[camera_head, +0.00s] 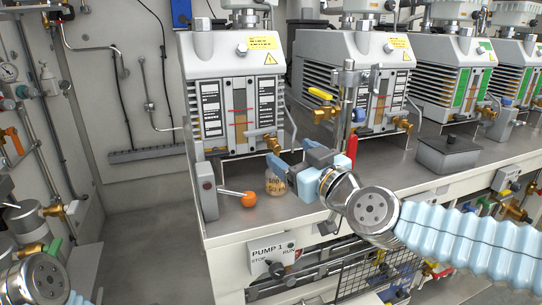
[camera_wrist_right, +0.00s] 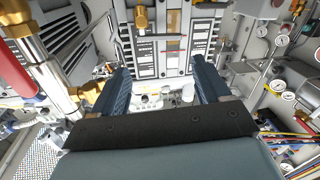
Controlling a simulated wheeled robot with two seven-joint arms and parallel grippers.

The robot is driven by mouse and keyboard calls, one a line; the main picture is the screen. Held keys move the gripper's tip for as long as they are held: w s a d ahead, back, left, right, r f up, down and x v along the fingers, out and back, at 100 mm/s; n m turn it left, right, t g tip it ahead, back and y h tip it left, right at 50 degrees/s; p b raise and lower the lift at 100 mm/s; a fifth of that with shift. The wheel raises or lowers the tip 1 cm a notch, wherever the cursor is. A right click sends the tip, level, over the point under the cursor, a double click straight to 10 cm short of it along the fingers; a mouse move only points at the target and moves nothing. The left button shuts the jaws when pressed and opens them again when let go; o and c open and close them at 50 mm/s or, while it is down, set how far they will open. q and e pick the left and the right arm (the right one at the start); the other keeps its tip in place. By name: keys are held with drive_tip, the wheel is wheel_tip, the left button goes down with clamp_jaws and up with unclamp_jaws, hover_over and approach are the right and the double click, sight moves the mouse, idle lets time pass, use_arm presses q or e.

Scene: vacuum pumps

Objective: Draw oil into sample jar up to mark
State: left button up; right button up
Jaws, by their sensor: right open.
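The sample jar (camera_head: 276,184) is a small clear vessel with dark volume marks. It stands on the bench in front of the left pump (camera_head: 236,90); its lower part looks brownish, but I cannot make out an oil level. A brass drain valve (camera_head: 266,143) is on the pump's lower front, above the jar. My right gripper (camera_head: 279,160) is open just above and right of the jar, close to the valve. In the right wrist view its blue fingers (camera_wrist_right: 163,88) stand apart, with the pump front beyond. My left gripper is not in view.
An orange knob (camera_head: 248,199) on a lever sticks out from a grey box (camera_head: 208,192) left of the jar. A yellow-handled valve (camera_head: 320,94) and upright pipe stand behind my right gripper. A lidded grey box (camera_head: 448,154) sits farther right on the bench (camera_head: 390,165).

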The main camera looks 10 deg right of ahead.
sight(255, 134)
drive_tip(key=n, duration=0.3)
drive_tip(key=shift+s+d+r, duration=0.1)
drive_tip(key=shift+s+r, duration=0.1)
drive_tip(key=shift+s, duration=0.05)
drive_tip(key=shift+c, duration=1.2)
drive_tip(key=n, duration=0.2)
drive_tip(key=n+p, duration=0.1)
drive_tip(key=n, duration=0.1)
drive_tip(key=shift+s+r, duration=0.1)
drive_tip(key=shift+s, duration=0.2)
drive_tip(key=shift+c, duration=1.1)
drive_tip(key=n, duration=0.3)
drive_tip(key=shift+s+a+n, duration=0.25)
drive_tip(key=shift+n, duration=0.15)
drive_tip(key=shift+c, duration=1.1)
drive_tip(key=w+a+n, duration=0.1)
drive_tip(key=w, duration=0.3)
drive_tip(key=w+a+n+p, duration=0.1)
drive_tip(key=w+a+n, duration=0.1)
drive_tip(key=w, duration=0.2)
drive_tip(key=w+a+n+p, duration=0.1)
drive_tip(key=w+a+n, duration=0.1)
drive_tip(key=w, duration=0.2)
drive_tip(key=shift+w+a+f, duration=0.1)
drive_tip(key=shift+w+f, duration=0.2)
clamp_jaws()
